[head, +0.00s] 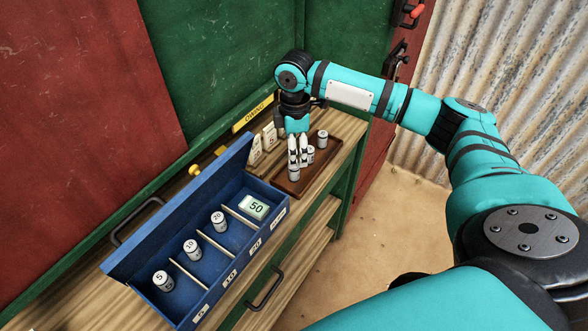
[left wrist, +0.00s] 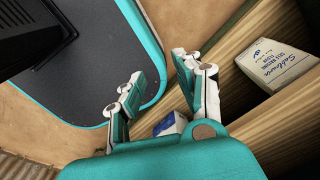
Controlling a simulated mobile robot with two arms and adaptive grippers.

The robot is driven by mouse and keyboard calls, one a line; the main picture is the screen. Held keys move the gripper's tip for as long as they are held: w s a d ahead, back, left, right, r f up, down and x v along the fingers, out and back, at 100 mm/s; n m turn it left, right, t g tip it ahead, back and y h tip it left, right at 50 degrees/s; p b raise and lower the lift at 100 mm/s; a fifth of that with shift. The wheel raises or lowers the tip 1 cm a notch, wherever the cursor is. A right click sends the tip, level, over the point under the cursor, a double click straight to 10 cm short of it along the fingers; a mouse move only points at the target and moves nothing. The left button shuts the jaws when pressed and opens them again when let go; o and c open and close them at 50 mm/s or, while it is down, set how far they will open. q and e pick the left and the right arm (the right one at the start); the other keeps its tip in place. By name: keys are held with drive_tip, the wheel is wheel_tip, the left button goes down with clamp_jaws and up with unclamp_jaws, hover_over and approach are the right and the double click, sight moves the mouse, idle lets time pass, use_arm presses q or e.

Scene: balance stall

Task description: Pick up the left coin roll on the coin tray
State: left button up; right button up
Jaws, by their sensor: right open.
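The brown coin tray (head: 318,170) lies on the wooden counter and carries three upright pale coin rolls. The left coin roll (head: 293,174) stands nearest the blue cash box. The middle roll (head: 310,155) and the far right roll (head: 322,140) stand behind it. My right gripper (head: 298,160) points down over the tray, its fingertips right at the left roll's top. Its jaws are open; whether they touch the roll I cannot tell. My left gripper (left wrist: 162,82) shows in the left wrist view with its fingers apart and nothing between them.
An open blue cash box (head: 243,262) with rolls marked 5, 10 and 20 and a pack marked 50 stands left of the tray. Pale numbered blocks (head: 256,150) stand behind the gripper. In the left wrist view a printed carton (left wrist: 275,62) sits on a wooden shelf.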

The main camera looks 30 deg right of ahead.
sight(294, 172)
wheel_tip(294, 172, down, 3)
drive_tip(key=shift+r, duration=0.1)
drive_tip(key=shift+f+p, duration=0.2)
drive_tip(key=shift+p, duration=0.1)
drive_tip(key=f, duration=0.2)
drive_tip(key=f+p, duration=0.1)
drive_tip(key=shift+w+d+f, duration=0.15)
drive_tip(key=shift+w+f, duration=0.15)
drive_tip(key=shift+f, duration=0.6)
drive_tip(key=c, duration=0.8)
use_arm(q)
drive_tip(key=shift+t, duration=0.4)
drive_tip(key=w, duration=0.1)
drive_tip(key=w+r, duration=0.1)
drive_tip(key=w, duration=0.1)
drive_tip(key=w+r, duration=0.1)
drive_tip(key=shift+w+d+r, duration=0.1)
drive_tip(key=shift+w, duration=0.1)
use_arm(e)
clamp_jaws()
